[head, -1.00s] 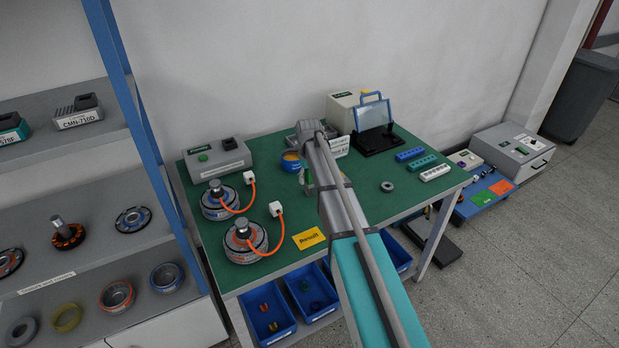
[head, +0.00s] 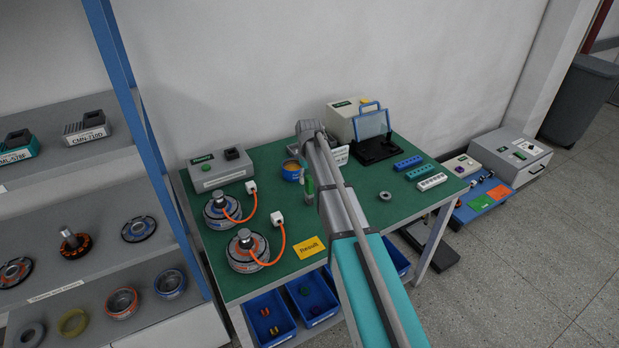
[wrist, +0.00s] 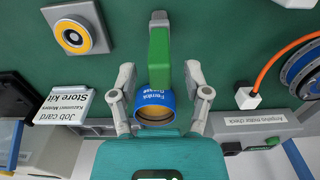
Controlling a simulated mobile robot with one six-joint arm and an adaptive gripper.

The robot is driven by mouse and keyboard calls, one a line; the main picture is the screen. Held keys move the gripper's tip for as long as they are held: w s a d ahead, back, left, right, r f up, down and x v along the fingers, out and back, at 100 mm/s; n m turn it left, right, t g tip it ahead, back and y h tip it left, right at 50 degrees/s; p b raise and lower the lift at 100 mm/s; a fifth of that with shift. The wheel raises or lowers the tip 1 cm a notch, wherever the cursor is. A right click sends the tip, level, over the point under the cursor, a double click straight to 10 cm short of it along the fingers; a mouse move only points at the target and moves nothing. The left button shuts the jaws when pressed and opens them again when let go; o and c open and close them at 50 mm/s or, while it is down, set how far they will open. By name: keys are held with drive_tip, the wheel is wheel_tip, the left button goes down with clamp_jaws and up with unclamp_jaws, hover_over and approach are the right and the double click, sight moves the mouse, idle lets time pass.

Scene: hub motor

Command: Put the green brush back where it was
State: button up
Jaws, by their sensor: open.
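The green brush (wrist: 160,58), with a grey end at the top of the picture, shows in the wrist view between the two spread fingers of my gripper (wrist: 159,74). The fingers stand apart from it on both sides. In the head view a green piece of the brush (head: 310,187) shows just left of my arm. A blue grease tin (wrist: 153,98) with an orange-brown opening lies beyond the brush's lower end in the wrist view. The tin (head: 291,173) is left of my arm in the head view. I cannot tell whether brush and tin touch.
On the green table (head: 360,225) stand two motors with orange cables (head: 248,252), a grey motor-check box (head: 220,168), a job card sign (wrist: 68,112) and a yellow Result card (head: 308,248). A blue-post shelf (head: 140,120) is at left.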

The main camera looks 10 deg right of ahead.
drive_tip(key=shift+r+p, duration=3.45)
drive_tip(key=shift+r, duration=0.3)
drive_tip(key=s+m, duration=0.3)
drive_tip(key=s, duration=2.6)
drive_tip(key=shift+m, duration=0.3)
